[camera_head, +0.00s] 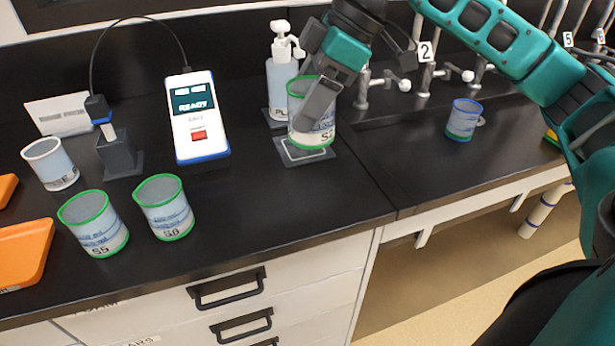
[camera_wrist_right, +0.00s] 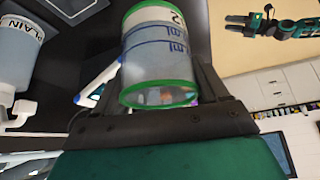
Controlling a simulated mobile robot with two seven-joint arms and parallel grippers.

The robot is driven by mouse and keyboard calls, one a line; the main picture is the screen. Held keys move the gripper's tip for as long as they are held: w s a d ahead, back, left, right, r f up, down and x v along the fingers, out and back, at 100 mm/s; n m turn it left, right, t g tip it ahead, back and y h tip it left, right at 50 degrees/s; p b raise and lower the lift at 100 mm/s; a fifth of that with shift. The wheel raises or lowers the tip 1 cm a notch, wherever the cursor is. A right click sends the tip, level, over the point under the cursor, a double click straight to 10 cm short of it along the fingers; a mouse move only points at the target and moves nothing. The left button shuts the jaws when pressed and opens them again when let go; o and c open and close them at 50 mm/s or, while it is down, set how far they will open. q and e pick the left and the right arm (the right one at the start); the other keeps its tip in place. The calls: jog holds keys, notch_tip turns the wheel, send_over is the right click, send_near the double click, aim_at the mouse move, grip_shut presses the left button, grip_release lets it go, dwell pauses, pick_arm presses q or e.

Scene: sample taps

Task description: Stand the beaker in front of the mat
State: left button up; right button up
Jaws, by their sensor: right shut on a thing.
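A clear beaker with green rims and a label starting with "S" (camera_head: 325,136) is in my right gripper (camera_head: 312,112), which is shut on it. In the head view it is upright, over or on the small dark mat with a pale outline (camera_head: 290,154) at the counter's middle; I cannot tell whether it touches the mat. My left gripper does not show at the counter in the head view.
A pump bottle (camera_head: 281,78) stands just behind the mat. The READY meter (camera_head: 197,118) is to the left. Beakers S5 (camera_head: 95,225) and S6 (camera_head: 164,208) stand at the front left. Taps and a blue-rimmed beaker (camera_head: 463,119) are right. Counter in front of the mat is clear.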

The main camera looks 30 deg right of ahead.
notch_tip(320, 180, down, 13)
jog(key=shift+r+b, duration=0.1)
jog(key=shift+b, duration=1.1)
jog(key=o, duration=1.1)
